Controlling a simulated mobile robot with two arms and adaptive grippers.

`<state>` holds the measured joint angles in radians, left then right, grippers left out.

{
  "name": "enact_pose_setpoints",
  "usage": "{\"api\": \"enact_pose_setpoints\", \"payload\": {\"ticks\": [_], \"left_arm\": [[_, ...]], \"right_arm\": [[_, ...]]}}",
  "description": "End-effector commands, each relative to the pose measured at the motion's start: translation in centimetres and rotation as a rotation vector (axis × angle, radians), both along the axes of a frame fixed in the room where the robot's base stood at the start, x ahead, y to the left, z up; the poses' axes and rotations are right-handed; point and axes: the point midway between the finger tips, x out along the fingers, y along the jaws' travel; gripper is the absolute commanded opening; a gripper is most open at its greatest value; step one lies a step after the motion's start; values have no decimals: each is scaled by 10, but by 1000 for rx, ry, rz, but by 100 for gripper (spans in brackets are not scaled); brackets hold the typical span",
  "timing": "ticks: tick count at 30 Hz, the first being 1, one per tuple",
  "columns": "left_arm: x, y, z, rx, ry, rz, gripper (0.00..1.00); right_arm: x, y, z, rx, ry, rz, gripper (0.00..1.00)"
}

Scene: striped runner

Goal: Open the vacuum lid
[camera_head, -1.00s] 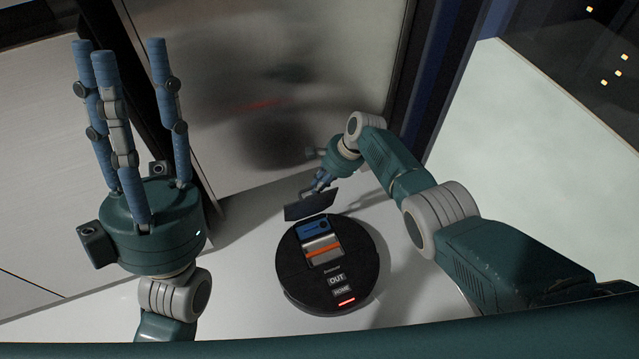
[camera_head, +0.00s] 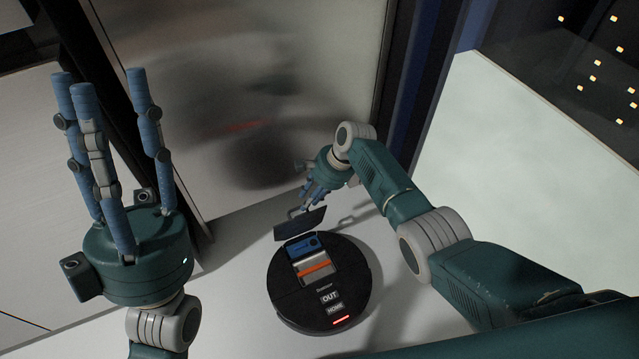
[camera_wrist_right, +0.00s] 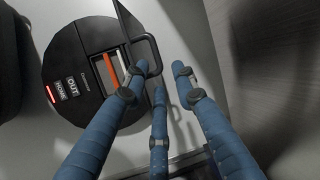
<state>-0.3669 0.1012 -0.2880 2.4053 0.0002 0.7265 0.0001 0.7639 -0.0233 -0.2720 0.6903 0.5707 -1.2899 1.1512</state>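The round black robot vacuum (camera_head: 345,277) lies on the light floor. Its lid (camera_head: 300,224) stands raised at the far edge, baring a compartment with blue, grey and orange parts. In the right wrist view the vacuum (camera_wrist_right: 62,60) is at left, and the lid (camera_wrist_right: 128,22) is seen nearly edge-on with its black loop handle (camera_wrist_right: 158,58). My right gripper (camera_head: 306,200) is just behind the lid; its fingers (camera_wrist_right: 160,75) are spread, one overlapping the handle. I cannot tell whether it touches. My left gripper (camera_head: 105,85) is open and empty, fingers upward, far left of the vacuum.
A glossy reflective panel (camera_head: 250,100) stands close behind the vacuum and right gripper. A pale panel (camera_head: 520,150) is at right, and a white surface (camera_head: 30,150) at left. Floor to the left of the vacuum is clear.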

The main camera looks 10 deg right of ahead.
Motion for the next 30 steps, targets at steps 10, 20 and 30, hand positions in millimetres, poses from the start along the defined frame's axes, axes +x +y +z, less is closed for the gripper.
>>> {"api": "enact_pose_setpoints", "payload": {"ticks": [10, 20, 30], "left_arm": [[0, 0, 0, 0, -1, 1, 40], [0, 0, 0, 1, -1, 1, 40], [0, 0, 0, 1, -1, 1, 40]], "right_arm": [[-6, -26, 62, 0, 0, 0, 27], [-9, -34, 84, 2, 3, 1, 27], [-4, -33, 81, 0, -44, 8, 0]]}}
